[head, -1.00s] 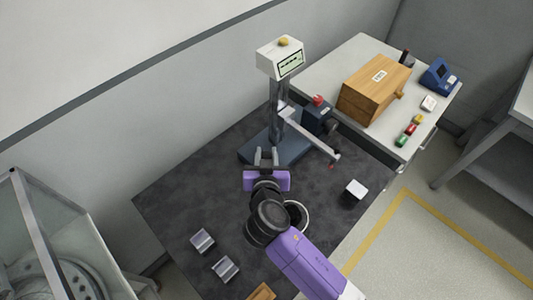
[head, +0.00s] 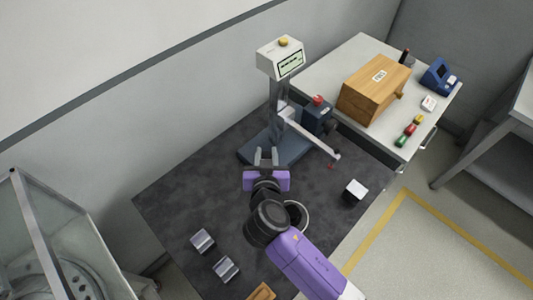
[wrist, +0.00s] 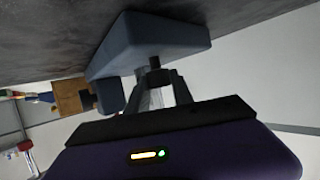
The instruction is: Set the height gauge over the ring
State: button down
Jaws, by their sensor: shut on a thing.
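The height gauge (head: 280,118) stands upright at the back of the dark table, with a blue base, a grey column and a white display head with a yellow knob. Its measuring arm (head: 316,144) reaches right and forward, with a red tip near its end. My gripper (head: 266,155) is shut on the gauge, low on its near side; in the wrist view the fingers (wrist: 156,78) close on it by the blue base (wrist: 155,45). The silver ring (head: 304,213) lies on the table in front, partly hidden by my arm. The measuring tip is behind and right of the ring, not above it.
Two grey metal blocks (head: 226,269) lie at the table's front left. A white-topped block (head: 355,190) stands on the right. A side bench (head: 330,70) with a wooden box (head: 375,90) adjoins behind right. The table's left middle is clear.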

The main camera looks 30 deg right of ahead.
jog(key=shift+a+f, duration=0.15)
jog(key=shift+a, duration=0.2)
jog(key=s+a+b, duration=0.1)
jog(key=a+b, duration=0.1)
jog(key=a, duration=0.2)
jog(key=s+a+b, duration=0.1)
jog(key=s+a, duration=0.1)
jog(key=a, duration=0.3)
jog(key=s+a+b, duration=0.1)
jog(key=a+b, duration=0.1)
jog(key=a, duration=0.2)
jog(key=shift+s+a+b, duration=0.2)
jog(key=shift+s+b, duration=0.1)
jog(key=shift+b, duration=0.05)
jog(key=c, duration=1.1)
grip_release()
jog(key=shift+d, duration=0.1)
jog(key=shift+r, duration=0.2)
